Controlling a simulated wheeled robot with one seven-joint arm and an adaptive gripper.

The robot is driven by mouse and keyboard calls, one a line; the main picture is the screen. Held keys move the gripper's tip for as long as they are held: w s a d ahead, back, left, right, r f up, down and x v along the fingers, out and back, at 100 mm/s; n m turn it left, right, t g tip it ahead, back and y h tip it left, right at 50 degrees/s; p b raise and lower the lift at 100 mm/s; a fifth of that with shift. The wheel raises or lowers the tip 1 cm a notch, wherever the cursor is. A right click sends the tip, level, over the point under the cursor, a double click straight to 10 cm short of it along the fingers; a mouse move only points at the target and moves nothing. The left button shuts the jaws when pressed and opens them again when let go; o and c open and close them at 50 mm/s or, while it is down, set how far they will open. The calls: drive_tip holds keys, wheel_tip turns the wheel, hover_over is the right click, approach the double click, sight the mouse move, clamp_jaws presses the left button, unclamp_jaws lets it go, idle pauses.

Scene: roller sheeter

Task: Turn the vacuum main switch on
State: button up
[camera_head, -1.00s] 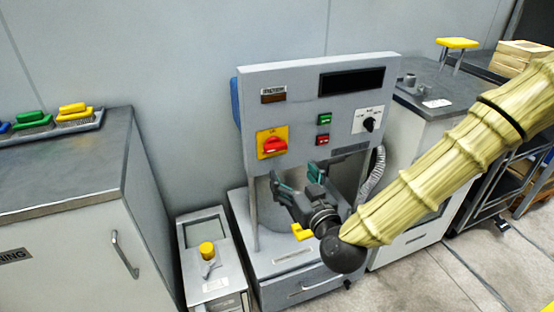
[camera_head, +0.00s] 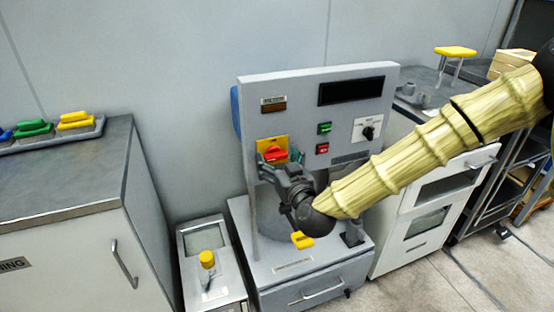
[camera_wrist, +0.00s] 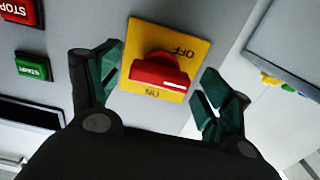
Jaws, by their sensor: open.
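The vacuum main switch is a red rotary knob (camera_head: 275,153) on a yellow plate (camera_head: 264,146), on the left of the grey panel. In the wrist view the red knob (camera_wrist: 160,72) sits on its yellow plate (camera_wrist: 187,48), marked OFF and ON, and the picture is turned nearly upside down. My gripper (camera_head: 279,157) is in front of the plate. In the wrist view my open gripper (camera_wrist: 158,82) has one green-padded finger on each side of the knob, with visible gaps. Nothing is between the fingers except the knob beyond them; contact is not visible.
A green START button (camera_head: 324,128) and a red STOP button (camera_head: 322,149) are right of the switch. A dark display (camera_head: 351,91) and a white dial plate (camera_head: 367,130) are on the panel. A yellow handle (camera_head: 302,240) is below my gripper. A grey cabinet (camera_head: 60,240) stands at left.

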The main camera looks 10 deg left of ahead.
drive_tip(key=c, duration=1)
drive_tip(key=shift+m, duration=0.3)
drive_tip(key=m, duration=0.4)
drive_tip(key=shift+f+b, duration=0.1)
drive_tip(key=shift+b, duration=0.3)
drive_tip(key=m+b, duration=0.1)
drive_tip(key=m, duration=0.4)
drive_tip(key=m+b, duration=0.1)
drive_tip(key=m, duration=0.4)
drive_tip(key=shift+m+b, duration=0.4)
drive_tip(key=shift+m, duration=1.2)
